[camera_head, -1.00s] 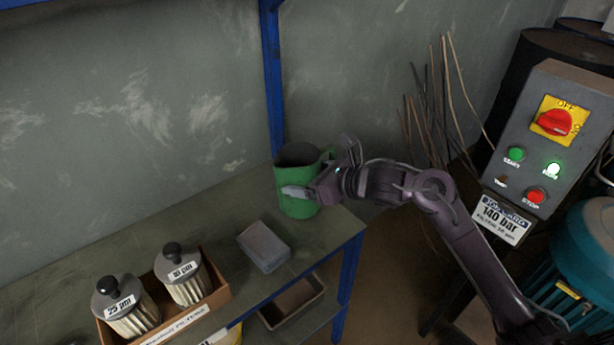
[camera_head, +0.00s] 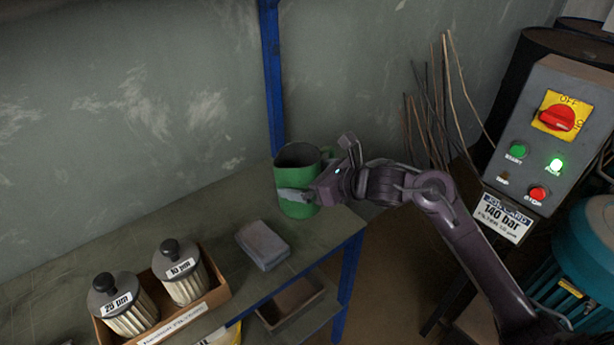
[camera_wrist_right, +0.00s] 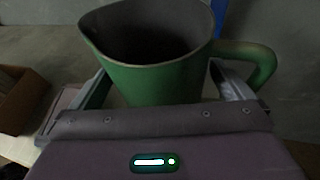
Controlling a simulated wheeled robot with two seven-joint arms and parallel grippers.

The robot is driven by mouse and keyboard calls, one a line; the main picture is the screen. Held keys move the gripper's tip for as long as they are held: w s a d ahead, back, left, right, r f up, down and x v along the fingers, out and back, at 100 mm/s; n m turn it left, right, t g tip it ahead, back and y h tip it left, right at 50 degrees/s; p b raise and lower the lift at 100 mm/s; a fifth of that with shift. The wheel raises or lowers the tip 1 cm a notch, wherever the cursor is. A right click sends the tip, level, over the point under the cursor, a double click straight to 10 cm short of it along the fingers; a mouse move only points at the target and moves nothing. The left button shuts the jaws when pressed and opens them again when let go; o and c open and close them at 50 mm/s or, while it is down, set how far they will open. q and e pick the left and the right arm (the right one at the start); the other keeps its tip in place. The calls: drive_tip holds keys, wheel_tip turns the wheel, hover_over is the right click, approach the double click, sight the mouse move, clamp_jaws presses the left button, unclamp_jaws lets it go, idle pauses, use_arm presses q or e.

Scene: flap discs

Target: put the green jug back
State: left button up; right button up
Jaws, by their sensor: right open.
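The green jug (camera_head: 292,180) stands upright near the back right corner of the bench, by the blue post. It looks dark inside. In the right wrist view the jug (camera_wrist_right: 155,82) is between the two fingers, with its handle (camera_wrist_right: 262,65) to the right. My right gripper (camera_head: 296,196) is open at the jug's front right side, its fingers on either side of the body. In the right wrist view the fingers (camera_wrist_right: 165,95) stand apart around the jug. I cannot tell whether they touch it. My left gripper is not in view.
A grey block (camera_head: 263,245) lies on the bench (camera_head: 215,215) in front of the jug. A control panel (camera_head: 540,150) stands at right, with thin rods behind my arm.

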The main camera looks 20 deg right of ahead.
drive_tip(key=shift+r, duration=0.1)
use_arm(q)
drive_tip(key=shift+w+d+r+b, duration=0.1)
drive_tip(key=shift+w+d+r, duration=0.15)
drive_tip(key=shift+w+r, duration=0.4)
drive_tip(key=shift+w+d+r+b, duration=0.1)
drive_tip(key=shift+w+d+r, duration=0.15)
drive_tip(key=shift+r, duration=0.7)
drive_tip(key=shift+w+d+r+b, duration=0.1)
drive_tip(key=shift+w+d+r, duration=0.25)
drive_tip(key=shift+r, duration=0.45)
use_arm(e)
drive_tip(key=v, duration=0.8)
